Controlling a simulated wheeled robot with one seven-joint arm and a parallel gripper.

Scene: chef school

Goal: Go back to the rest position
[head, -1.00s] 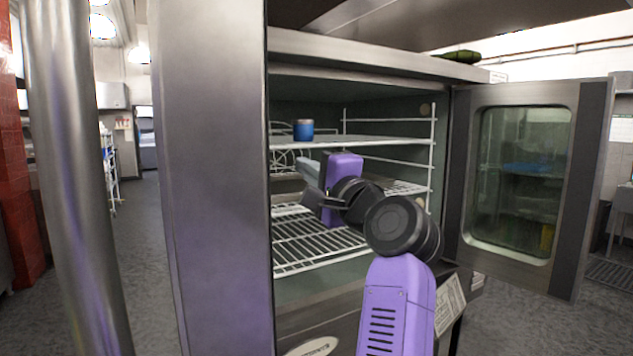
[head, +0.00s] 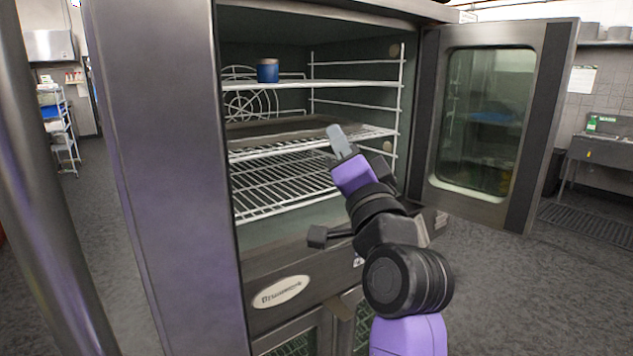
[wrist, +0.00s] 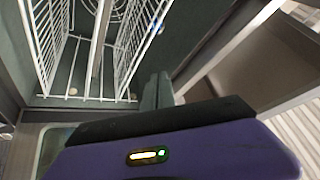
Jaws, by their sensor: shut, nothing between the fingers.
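My gripper (head: 338,142) shows in the head view in front of the open oven (head: 172,160), its grey fingers together and empty, pointing up and a little left. It is in front of the right part of the racks; I cannot tell whether the tips are still inside the opening. In the wrist view the shut fingers (wrist: 157,92) stick up past my purple wrist, with the wire racks tilted behind them.
A blue cup (head: 267,71) stands on the upper rack (head: 345,84). The oven door (head: 540,130) stands open to the right of my arm. A metal post (head: 45,200) is at the left. A sink (head: 600,150) is at the far right. Grey floor is clear at the right.

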